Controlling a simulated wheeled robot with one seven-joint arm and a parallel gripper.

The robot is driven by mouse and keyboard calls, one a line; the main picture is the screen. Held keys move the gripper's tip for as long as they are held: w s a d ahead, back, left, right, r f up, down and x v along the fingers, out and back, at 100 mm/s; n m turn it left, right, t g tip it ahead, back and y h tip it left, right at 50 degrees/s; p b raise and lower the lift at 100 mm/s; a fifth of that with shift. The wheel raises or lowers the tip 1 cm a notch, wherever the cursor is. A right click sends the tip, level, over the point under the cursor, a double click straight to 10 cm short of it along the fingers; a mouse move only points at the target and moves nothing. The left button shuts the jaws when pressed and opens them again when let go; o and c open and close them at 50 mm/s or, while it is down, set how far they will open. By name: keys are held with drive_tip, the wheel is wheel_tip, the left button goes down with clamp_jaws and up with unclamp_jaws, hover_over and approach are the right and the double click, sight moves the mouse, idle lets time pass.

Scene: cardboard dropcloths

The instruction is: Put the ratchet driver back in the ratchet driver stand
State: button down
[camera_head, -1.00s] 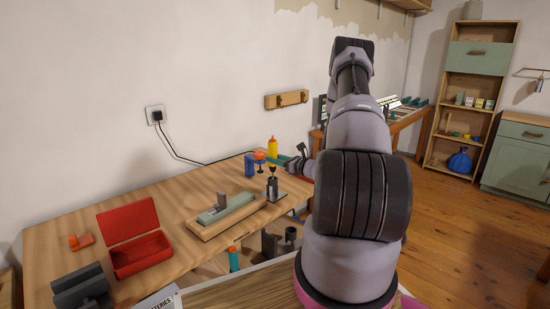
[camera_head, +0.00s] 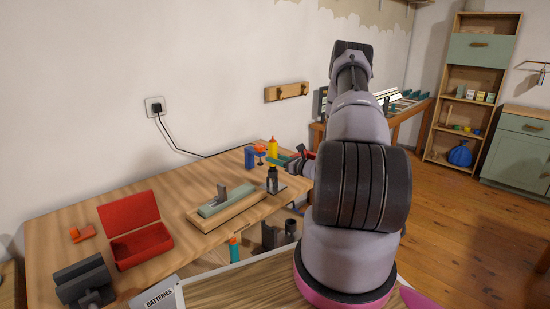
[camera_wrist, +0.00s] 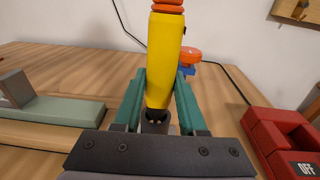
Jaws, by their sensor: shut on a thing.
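The ratchet driver (camera_wrist: 164,58) has a yellow handle with an orange-red top; it also shows in the head view (camera_head: 272,148). My gripper (camera_wrist: 158,92) is shut on its handle with green fingers, and the driver is about upright. The ratchet driver stand (camera_head: 272,181) is a dark upright holder on a flat base on the workbench. I cannot tell whether the driver's lower end is inside the mouth.
An orange-and-blue item (camera_head: 250,158) stands just behind the driver. A green sharpening stone on a wooden base (camera_head: 228,210) lies left of the stand. A red box with an OFF label (camera_wrist: 285,145) is close on the right. An open red case (camera_head: 140,245) sits further left.

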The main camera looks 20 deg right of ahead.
drive_tip(key=shift+f, duration=0.8)
drive_tip(key=shift+f, duration=0.1)
drive_tip(key=shift+c, duration=1.9)
unclamp_jaws()
drive_tip(key=v, duration=1)
drive_tip(key=shift+s, duration=0.4)
drive_tip(key=shift+d, duration=0.2)
